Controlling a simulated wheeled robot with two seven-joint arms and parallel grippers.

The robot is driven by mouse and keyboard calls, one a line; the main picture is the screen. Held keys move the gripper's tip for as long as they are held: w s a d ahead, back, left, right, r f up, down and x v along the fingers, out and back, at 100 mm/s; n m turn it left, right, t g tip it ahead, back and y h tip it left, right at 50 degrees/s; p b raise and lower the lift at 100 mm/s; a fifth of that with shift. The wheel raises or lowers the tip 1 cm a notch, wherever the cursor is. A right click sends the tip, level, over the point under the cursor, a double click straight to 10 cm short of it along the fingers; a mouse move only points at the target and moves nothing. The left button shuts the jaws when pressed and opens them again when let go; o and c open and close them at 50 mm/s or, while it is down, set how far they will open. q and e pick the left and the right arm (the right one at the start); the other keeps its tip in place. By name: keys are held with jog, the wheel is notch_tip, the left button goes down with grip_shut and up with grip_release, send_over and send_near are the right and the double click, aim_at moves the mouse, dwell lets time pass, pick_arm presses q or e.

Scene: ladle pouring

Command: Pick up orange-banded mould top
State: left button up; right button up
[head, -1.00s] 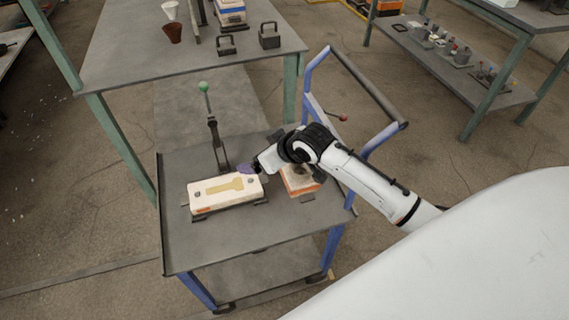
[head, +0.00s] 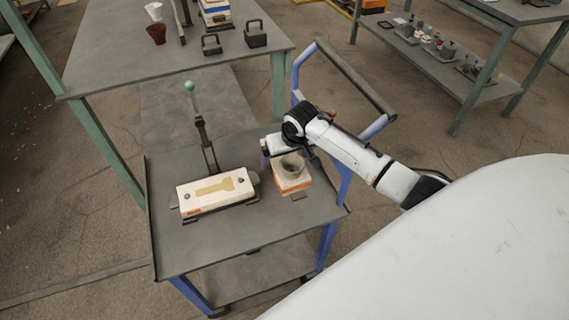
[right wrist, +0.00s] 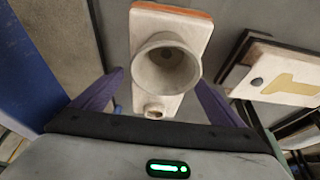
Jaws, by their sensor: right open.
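The orange-banded mould top (head: 291,175) is a pale block with an orange edge and a grey funnel cup on it. It lies on the cart top, right of the other mould half. My right gripper (head: 274,158) is just behind and above it. In the right wrist view the mould top (right wrist: 168,60) lies between the two purple fingers of my open right gripper (right wrist: 160,95), with the cup facing the camera. I cannot tell whether the fingers touch it. The mould half with a tan cavity (head: 215,191) lies in a clamp fixture at left. My left gripper is out of view.
The cart (head: 250,232) has bare room at its front. A lever with a green knob (head: 190,86) stands upright behind the cavity half. A table (head: 120,60) behind holds cups and weights. A blue cart handle (head: 345,75) rises near my right arm.

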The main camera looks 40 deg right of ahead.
jog(key=shift+x, duration=1.3)
jog(key=c, duration=2)
jog(key=shift+w+r, duration=0.15)
jog(key=shift+w, duration=0.05)
notch_tip(320, 180, up, 10)
jog(key=shift+r+p, duration=0.1)
jog(key=shift+p, duration=0.45)
jog(key=shift+s, duration=0.1)
